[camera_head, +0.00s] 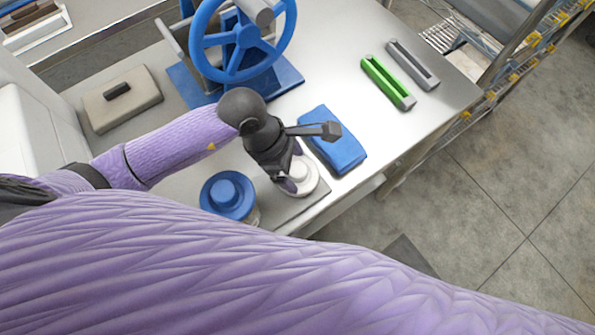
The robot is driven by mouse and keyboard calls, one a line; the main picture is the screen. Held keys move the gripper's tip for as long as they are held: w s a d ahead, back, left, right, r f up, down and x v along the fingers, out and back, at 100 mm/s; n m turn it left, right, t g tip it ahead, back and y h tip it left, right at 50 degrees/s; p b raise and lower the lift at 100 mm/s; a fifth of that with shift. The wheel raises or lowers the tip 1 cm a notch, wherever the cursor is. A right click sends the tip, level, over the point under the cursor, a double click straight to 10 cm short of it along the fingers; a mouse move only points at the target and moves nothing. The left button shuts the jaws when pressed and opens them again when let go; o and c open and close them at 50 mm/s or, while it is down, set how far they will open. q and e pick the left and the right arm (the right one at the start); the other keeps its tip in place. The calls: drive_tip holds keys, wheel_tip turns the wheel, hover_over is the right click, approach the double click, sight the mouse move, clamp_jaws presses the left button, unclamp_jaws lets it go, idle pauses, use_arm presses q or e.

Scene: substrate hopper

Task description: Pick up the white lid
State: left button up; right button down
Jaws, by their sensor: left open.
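The white lid (307,181) is a round disc with a raised knob, near the front edge of the metal table. My left gripper (294,183) is over the lid from its left side and hides part of it. The gripper is open. Whether its fingers touch the lid's knob I cannot tell. What is under the lid is mostly hidden. My right gripper is out of view.
A blue lid (228,194) on a jar stands left of the gripper.

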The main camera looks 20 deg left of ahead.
use_arm(q)
drive_tip(key=shift+d+f, duration=0.15)
drive_tip(key=shift+f, duration=0.1)
clamp_jaws()
drive_tip(key=shift+r, duration=0.15)
